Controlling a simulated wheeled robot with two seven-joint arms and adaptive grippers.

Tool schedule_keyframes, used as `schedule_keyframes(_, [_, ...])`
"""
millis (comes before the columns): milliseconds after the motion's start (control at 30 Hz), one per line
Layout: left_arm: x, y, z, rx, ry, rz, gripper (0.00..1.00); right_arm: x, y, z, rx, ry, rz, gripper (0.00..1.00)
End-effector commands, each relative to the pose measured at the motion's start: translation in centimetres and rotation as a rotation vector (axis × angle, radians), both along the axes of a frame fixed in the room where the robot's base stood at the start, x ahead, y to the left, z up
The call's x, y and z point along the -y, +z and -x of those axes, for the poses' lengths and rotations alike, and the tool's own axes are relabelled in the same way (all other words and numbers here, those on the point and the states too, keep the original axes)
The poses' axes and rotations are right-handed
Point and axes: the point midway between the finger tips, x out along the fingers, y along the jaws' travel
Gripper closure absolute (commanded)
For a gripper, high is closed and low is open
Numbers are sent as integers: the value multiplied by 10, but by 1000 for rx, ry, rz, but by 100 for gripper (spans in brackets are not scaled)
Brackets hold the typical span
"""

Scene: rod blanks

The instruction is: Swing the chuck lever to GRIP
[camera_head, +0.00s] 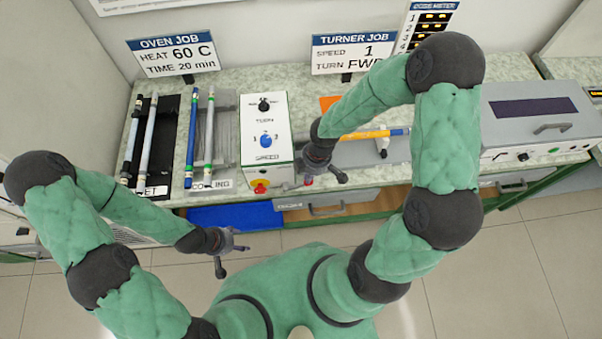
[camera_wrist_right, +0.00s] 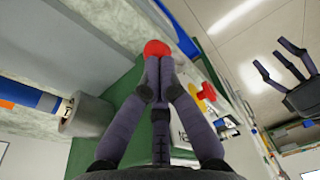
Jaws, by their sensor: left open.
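The red ball knob (camera_wrist_right: 157,48) of a lever shows at the fingertips of my right gripper (camera_wrist_right: 160,62) in the right wrist view. The fingers are drawn together, their tips at the near side of the knob; I cannot tell whether they clasp it. In the head view the red knob (camera_head: 308,181) shows just beside the right gripper (camera_head: 325,175), at the bench front. A grey round chuck (camera_wrist_right: 88,115) has a blue and white rod end in it. The GRIP marking cannot be read. My left gripper (camera_head: 232,250) is open and empty, in front of the bench.
A white control box (camera_head: 278,158) with TURN and SPEED knobs and a red button (camera_head: 260,186) stands left of the right gripper. A blue mat (camera_head: 235,217) lies below the bench front.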

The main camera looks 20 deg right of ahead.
Motion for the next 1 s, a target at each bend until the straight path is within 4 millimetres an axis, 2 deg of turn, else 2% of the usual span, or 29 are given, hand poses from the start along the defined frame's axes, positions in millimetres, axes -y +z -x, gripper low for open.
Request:
schedule_keyframes(400, [0, -13, 0, 0, 0, 0, 37, 21, -26, 6, 0, 0, 0, 100])
schedule_keyframes(1000, [0, -16, 0, 0, 0, 0, 37, 26, -34, 7, 1, 1, 0, 100])
